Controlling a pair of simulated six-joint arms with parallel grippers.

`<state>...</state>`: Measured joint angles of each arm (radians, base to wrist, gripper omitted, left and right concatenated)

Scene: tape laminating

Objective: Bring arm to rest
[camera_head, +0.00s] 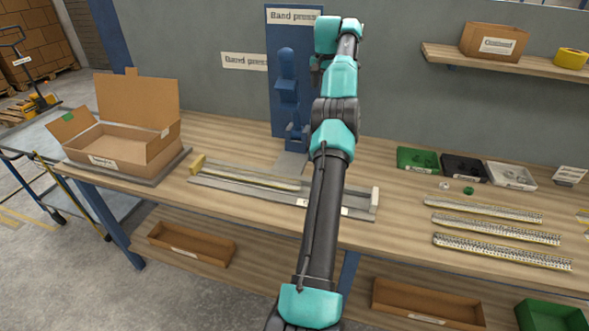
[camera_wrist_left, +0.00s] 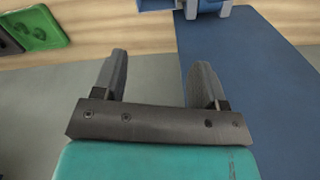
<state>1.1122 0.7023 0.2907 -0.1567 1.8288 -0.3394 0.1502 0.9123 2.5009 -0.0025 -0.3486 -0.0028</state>
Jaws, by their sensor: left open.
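My left gripper (camera_wrist_left: 161,68) shows in the left wrist view with its two dark fingers spread apart and nothing between them. It faces the grey wall and the blue panel of the band press. In the head view one arm of mine rises from the bottom centre, past the bench, to a height level with the top of the band press (camera_head: 287,85). Its gripper cannot be made out there, behind the teal links. No right gripper shows. A long grey fixture (camera_head: 240,184) lies on the wooden bench below, partly hidden by the arm.
An open cardboard box (camera_head: 120,153) stands at the bench's left. Green (camera_head: 416,158), black (camera_head: 464,167) and white (camera_head: 510,175) bins and several perforated strips (camera_head: 490,224) lie at the right. A wall shelf (camera_head: 500,67) holds a carton (camera_head: 493,42) and yellow tape (camera_head: 571,58).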

